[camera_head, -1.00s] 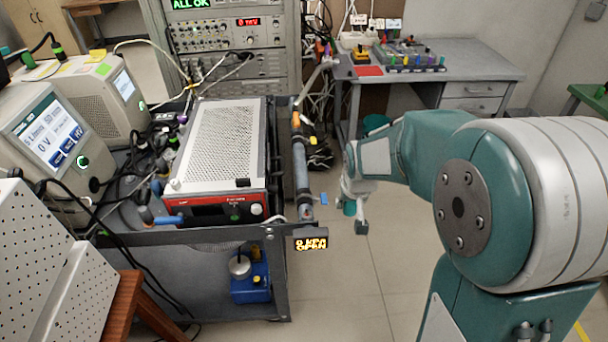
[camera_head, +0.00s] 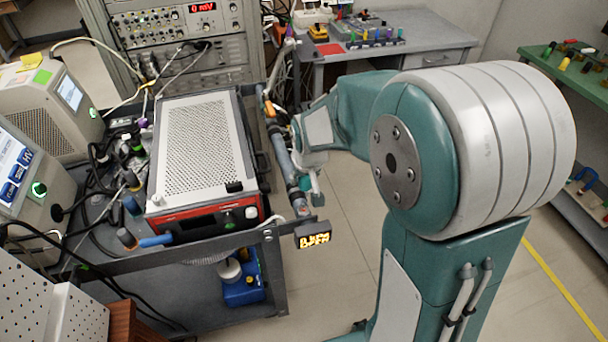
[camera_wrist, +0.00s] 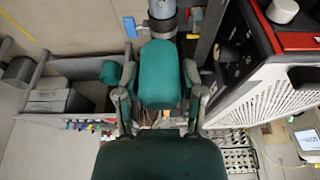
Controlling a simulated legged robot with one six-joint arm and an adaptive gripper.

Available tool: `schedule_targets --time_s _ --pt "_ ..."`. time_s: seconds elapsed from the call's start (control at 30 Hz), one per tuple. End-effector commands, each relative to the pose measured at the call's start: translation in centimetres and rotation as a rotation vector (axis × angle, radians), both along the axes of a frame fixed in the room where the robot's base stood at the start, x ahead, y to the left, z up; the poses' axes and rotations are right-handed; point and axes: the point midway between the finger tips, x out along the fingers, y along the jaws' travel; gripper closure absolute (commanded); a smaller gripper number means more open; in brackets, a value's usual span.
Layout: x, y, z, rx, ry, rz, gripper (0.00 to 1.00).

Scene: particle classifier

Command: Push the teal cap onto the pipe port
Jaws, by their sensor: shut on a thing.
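My gripper (camera_wrist: 160,82) is shut on the teal cap (camera_wrist: 160,68), which sits between its two fingers in the wrist view. The grey pipe (camera_wrist: 162,28) shows just beyond the cap and in line with it there. The cap hides part of the pipe, so I cannot tell whether they touch. In the head view the pipe (camera_head: 279,147) runs along the right side of the cart. My gripper (camera_head: 314,188) is right beside its near part, and the cap is mostly hidden by the gripper there.
The cart (camera_head: 185,258) carries a red-fronted perforated box (camera_head: 200,130) left of the pipe. An amber-lit sign (camera_head: 314,240) hangs at the cart's front corner. A desk (camera_head: 440,48) stands behind. The floor right of the cart is open.

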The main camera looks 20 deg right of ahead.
Motion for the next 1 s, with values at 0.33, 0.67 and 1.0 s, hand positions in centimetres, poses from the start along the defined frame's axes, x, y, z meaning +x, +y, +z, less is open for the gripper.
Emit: schedule_targets --time_s 0.33,0.67,1.0 --pt "-0.1 -0.1 -2.8 0.001 0.003 0.000 0.88" --pt "0.0 0.0 -5.2 0.000 0.001 0.000 0.88" --pt "0.0 0.0 -5.6 0.000 0.000 0.000 0.88"
